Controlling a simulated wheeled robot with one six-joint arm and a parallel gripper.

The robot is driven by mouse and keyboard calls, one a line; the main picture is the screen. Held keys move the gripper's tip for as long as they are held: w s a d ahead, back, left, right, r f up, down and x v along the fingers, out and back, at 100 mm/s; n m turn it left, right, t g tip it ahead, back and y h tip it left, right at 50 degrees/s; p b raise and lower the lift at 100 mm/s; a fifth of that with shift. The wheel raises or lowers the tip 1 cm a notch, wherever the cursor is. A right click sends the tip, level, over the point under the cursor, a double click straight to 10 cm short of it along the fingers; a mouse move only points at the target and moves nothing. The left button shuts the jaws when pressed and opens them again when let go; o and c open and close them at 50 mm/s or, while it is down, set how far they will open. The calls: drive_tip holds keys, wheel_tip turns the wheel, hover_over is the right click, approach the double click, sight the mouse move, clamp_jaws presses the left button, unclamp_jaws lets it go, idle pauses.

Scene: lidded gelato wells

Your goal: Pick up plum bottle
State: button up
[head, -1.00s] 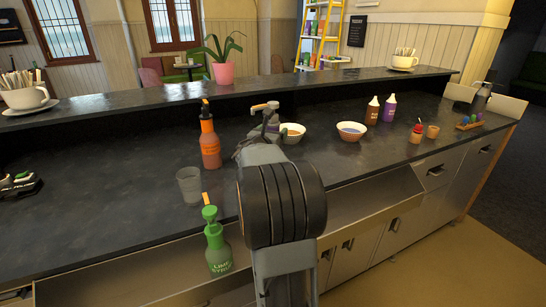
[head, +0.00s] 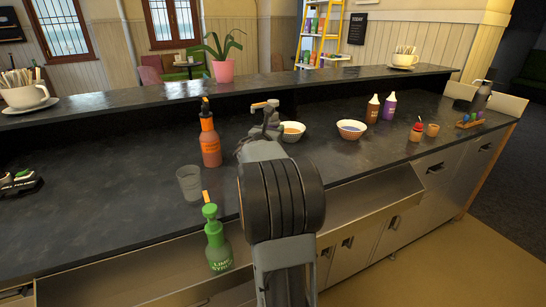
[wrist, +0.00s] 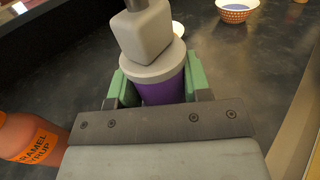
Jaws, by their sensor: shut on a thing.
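A purple bottle (wrist: 162,88) with a pale grey collar and a blocky grey pump head stands between my gripper's green finger pads in the wrist view. My gripper (wrist: 160,90) is shut on this plum bottle around its body. In the head view my own arm hides most of it; the grey pump head (head: 270,114) and its orange-tipped spout show above the wrist. I cannot tell whether its base touches the counter.
An orange caramel syrup bottle (head: 210,142) stands close by on the left, also at the left in the wrist view (wrist: 28,140). A clear cup (head: 189,183) and green lime syrup bottle (head: 217,245) are nearer. Bowls (head: 351,130) and small bottles (head: 389,107) are to the right.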

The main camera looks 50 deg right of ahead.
sight(272, 121)
clamp_jaws()
drive_tip(key=shift+r, duration=0.25)
drive_tip(key=shift+r, duration=1.3)
drive_tip(key=shift+s+r, duration=0.2)
drive_tip(key=shift+r, duration=0.15)
drive_tip(key=s+a+r, duration=0.5)
drive_tip(key=s+r, duration=0.4)
drive_tip(key=s, duration=0.3)
drive_tip(key=shift+s+a+r+p, duration=0.15)
drive_tip(key=shift+s+r+p, duration=0.05)
drive_tip(key=shift+s+p, duration=0.15)
